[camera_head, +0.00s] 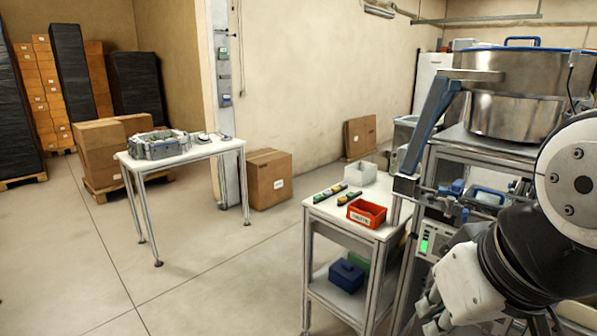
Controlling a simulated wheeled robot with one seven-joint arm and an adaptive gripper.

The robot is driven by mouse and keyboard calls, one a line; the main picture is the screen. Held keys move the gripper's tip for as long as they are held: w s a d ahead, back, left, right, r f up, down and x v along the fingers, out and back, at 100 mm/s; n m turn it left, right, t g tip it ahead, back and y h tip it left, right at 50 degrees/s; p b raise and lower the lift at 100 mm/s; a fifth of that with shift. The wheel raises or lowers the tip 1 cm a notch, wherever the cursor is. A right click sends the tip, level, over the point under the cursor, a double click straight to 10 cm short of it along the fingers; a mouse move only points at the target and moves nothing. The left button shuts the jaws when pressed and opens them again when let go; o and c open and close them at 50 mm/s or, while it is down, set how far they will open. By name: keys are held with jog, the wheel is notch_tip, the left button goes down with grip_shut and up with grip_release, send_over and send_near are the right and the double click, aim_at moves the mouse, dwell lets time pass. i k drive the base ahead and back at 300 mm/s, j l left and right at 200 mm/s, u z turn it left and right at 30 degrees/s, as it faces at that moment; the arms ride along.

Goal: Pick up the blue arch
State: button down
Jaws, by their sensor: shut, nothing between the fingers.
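Two blue arch-shaped parts are in view, and I cannot tell for sure which is the blue arch. One is a low blue arch (488,191) lying across the machine at the right, below the large metal bowl. The other is a thin blue handle (522,39) on top of that bowl. My gripper (430,312) is at the lower right, at the end of my arm. It is shut and empty, below and left of the low blue arch and apart from it. The arm hides part of the machine.
The machine (428,244) with the metal bowl (515,110) stands close at right. Left of it, a small white table (325,213) holds a red bin (367,213), with a blue box (346,276) on its lower shelf. Another table (188,152) stands farther left. Open floor lies between.

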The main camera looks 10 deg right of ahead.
aim_at(457, 188)
jog(key=l+z, duration=0.15)
jog(key=z, duration=0.55)
jog(key=i+j, duration=0.2)
jog(key=i, duration=0.25)
jog(key=i+j+u, duration=0.1)
jog(key=i, duration=0.35)
jog(key=i+j, duration=0.2)
jog(key=i, duration=0.3)
